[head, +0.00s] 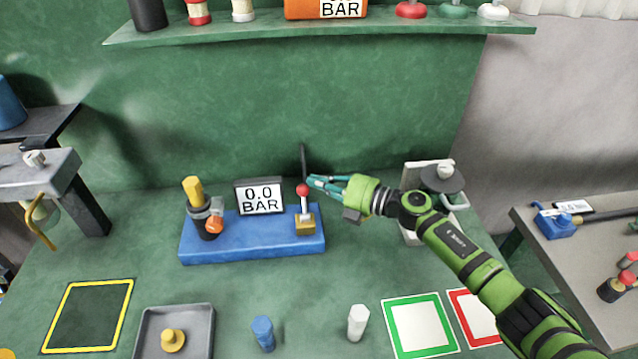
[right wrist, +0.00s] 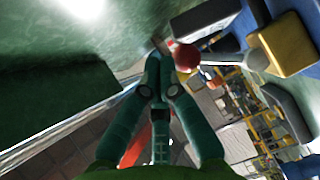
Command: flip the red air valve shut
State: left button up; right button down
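The red air valve is a lever with a red ball knob (head: 302,190) on a pale stem. It stands upright on a yellow block (head: 306,224) at the right end of a blue base (head: 255,240). My right gripper (head: 312,182) reaches in from the right, its fingertips close beside the knob. In the right wrist view the green fingers (right wrist: 160,75) are together with nothing seen between them, and the red knob (right wrist: 186,57) is just right of the tips. I cannot tell whether they touch. My left gripper is not in view.
A display (head: 261,197) reading 0.0 BAR stands on the blue base, left of the valve. A dark cylinder with a yellow top (head: 194,190) is at its left end. A white peg (head: 357,322), blue peg (head: 263,333) and grey tray (head: 205,330) are in front. A shelf (head: 320,38) hangs above.

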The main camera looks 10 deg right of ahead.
dwell(0.4)
jog(key=v, duration=1.2)
